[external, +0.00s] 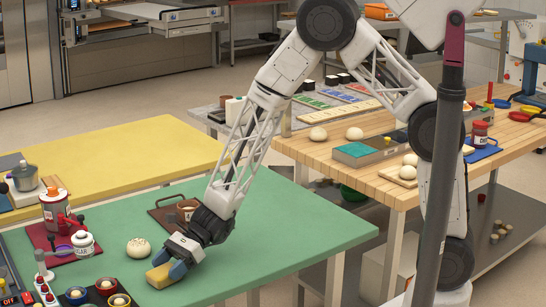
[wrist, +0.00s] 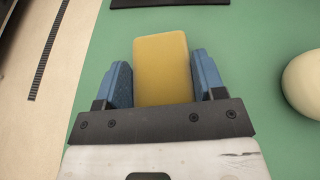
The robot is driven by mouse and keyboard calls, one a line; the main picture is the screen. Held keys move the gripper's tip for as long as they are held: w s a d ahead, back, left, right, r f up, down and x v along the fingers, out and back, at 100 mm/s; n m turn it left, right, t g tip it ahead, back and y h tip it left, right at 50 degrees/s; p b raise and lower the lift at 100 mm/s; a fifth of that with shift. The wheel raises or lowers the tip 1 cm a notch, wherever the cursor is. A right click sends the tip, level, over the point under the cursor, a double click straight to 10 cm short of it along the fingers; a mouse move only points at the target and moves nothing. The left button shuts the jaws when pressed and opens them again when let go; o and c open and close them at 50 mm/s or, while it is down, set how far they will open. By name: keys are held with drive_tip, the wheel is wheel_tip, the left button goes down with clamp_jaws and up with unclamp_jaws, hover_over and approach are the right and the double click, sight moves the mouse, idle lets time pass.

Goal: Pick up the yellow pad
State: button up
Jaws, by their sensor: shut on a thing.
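The yellow pad (wrist: 162,60) is a small block with rounded corners. In the wrist view it sits between the two blue fingers of my gripper (wrist: 163,84). In the external view the yellow pad (external: 157,276) is at the front of the green table, partly covered by my gripper (external: 167,270). My gripper is shut on the pad. I cannot tell whether the pad touches the table top or is slightly above it.
The green table (external: 290,245) has free room to the right of my gripper. A pale dough ball (external: 138,248) lies close by. A brown tray with a cup (external: 187,208) stands behind my gripper. A dark tray of small bowls (external: 107,287) is at front left.

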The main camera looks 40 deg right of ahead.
sight(168, 268)
drive_tip(key=shift+r, duration=0.1)
drive_tip(key=shift+r, duration=0.8)
wheel_tip(168, 268, up, 2)
drive_tip(key=s+d, duration=0.3)
drive_tip(key=d, duration=0.1)
drive_tip(key=s+d, duration=0.4)
drive_tip(key=s+d+r, duration=0.1)
drive_tip(key=s+d, duration=0.2)
drive_tip(key=d, duration=0.1)
drive_tip(key=shift+s+r, duration=0.1)
drive_tip(key=shift+s, duration=0.2)
